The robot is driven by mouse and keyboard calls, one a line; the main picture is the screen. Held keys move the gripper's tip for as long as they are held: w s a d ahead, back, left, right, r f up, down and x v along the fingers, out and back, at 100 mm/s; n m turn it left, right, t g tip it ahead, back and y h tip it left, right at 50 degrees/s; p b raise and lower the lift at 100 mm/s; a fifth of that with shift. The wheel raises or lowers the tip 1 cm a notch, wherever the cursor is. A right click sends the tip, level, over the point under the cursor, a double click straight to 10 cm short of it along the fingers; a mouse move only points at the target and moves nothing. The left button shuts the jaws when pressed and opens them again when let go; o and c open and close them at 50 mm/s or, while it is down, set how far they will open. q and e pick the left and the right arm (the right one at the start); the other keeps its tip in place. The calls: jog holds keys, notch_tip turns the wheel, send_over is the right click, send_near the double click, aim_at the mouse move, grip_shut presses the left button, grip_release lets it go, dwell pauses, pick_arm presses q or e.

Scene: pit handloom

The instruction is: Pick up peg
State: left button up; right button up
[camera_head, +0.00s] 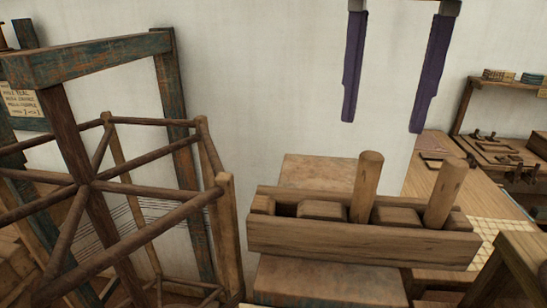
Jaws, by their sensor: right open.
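Two round wooden pegs stand upright, slightly tilted, in a wooden block rack (360,240). One is the middle peg (367,183) and the other is the right peg (445,192). A dark slot at the rack's left end holds no peg. My right gripper (383,124) hangs at the top of the view with two purple fingers spread apart. It is empty, and its fingertips appear above the pegs in the picture. My left gripper does not show.
The rack sits on a worn wooden bench (330,280). A wooden reel frame (130,190) and a green-brown loom post (172,110) fill the left. A table (440,183) and a shelf with small items (510,83) stand at right.

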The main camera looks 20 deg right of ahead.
aim_at(372, 156)
jog(key=shift+d+f+p, duration=0.15)
jog(key=shift+f+p, duration=0.15)
jog(key=shift+f, duration=0.1)
jog(key=f, duration=0.2)
jog(key=f+p, duration=0.1)
jog(key=shift+a+f, duration=0.15)
jog(key=shift+a, duration=0.1)
notch_tip(372, 156, down, 3)
jog(key=p, duration=0.3)
jog(key=shift+s+a, duration=0.1)
notch_tip(372, 156, down, 2)
jog(key=shift+f, duration=0.25)
jog(key=c, duration=0.3)
grip_shut()
